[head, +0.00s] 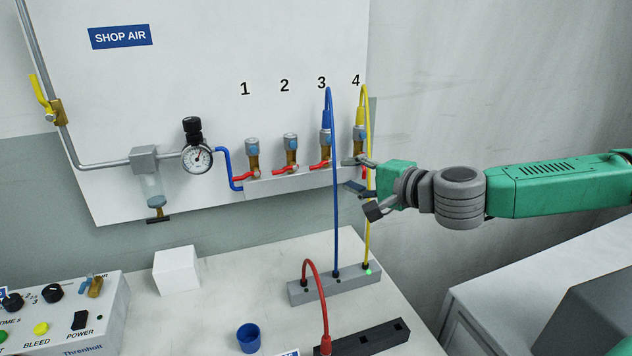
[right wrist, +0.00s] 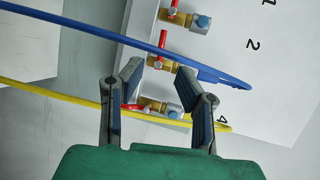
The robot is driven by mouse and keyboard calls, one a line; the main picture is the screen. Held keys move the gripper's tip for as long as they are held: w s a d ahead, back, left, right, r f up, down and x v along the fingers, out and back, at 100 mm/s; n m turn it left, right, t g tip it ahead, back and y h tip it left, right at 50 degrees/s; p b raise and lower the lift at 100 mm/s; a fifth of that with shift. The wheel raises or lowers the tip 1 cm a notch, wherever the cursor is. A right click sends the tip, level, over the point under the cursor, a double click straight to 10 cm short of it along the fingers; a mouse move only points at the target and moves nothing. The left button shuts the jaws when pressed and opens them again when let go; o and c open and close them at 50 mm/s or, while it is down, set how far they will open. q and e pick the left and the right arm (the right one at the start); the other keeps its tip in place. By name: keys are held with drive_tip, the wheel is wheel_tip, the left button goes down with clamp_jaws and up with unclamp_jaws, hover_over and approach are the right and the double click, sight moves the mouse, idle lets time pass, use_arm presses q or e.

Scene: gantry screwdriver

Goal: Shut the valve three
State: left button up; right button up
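Valve three (head: 325,145) stands under the number 3 on the white panel, with a blue hose at its top. Its red lever (head: 320,165) points to the lower left in the head view. It also shows in the right wrist view (right wrist: 168,65), just beyond the fingertips. My right gripper (head: 351,174) is open, to the right of valve three and in front of valve four (head: 359,138). In the right wrist view its fingers (right wrist: 158,78) are spread, with valve four's red lever (right wrist: 131,107) between them. Part of valve four is hidden in the head view. My left gripper is out of view.
Valve one (head: 252,152) and valve two (head: 290,148) stand to the left. The blue hose (head: 333,200) and yellow hose (head: 369,200) run down near the gripper to a grey block (head: 312,290). A blue cup (head: 248,338) and white box (head: 176,270) stand on the table.

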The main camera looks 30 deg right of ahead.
sight(316, 167)
drive_tip(key=shift+a+b+x, duration=0.2)
drive_tip(key=shift+b+x, duration=1.8)
drive_tip(key=shift+x, duration=3.25)
drive_tip(key=shift+r, duration=0.1)
